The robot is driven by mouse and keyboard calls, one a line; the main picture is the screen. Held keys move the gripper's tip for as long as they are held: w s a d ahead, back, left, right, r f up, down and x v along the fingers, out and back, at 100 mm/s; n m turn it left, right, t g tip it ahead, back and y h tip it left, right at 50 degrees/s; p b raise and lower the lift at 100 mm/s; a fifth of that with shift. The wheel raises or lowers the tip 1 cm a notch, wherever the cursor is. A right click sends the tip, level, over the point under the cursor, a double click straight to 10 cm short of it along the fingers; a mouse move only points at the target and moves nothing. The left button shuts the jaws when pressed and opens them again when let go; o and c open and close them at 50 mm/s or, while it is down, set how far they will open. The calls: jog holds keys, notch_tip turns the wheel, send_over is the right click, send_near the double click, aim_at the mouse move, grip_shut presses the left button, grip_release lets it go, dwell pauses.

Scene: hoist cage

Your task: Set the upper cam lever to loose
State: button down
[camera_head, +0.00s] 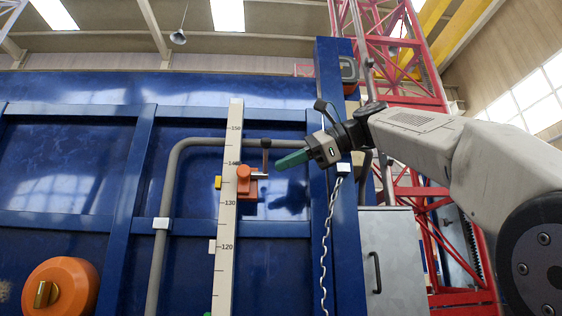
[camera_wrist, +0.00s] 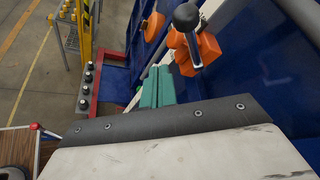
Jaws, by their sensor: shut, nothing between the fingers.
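The cam lever (camera_head: 244,180) is an orange body on an orange plate, beside the upright white scale on the blue panel. Its metal arm ends in a dark knob (camera_head: 266,143), which stands up at the right of the body. My gripper (camera_head: 279,164) has green fingers, shut and empty, pointing left just right of the lever arm. In the head view I cannot tell whether they touch it. In the wrist view, the black knob (camera_wrist: 186,17) and orange lever body (camera_wrist: 208,48) lie above and right of the green fingers (camera_wrist: 160,72), with a visible gap.
The white scale (camera_head: 228,215) and a grey pipe (camera_head: 160,250) run up the panel. A large orange round knob (camera_head: 62,286) is at lower left. A chain (camera_head: 326,240) hangs below my gripper, near a grey box (camera_head: 393,262). Red mast lattice (camera_head: 405,50) stands behind.

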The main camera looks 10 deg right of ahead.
jog(key=s+d+r, duration=0.1)
jog(key=d+r, duration=0.2)
jog(key=d, duration=0.4)
jog(key=shift+d+r, duration=0.15)
jog(key=shift+r, duration=0.2)
dwell(0.4)
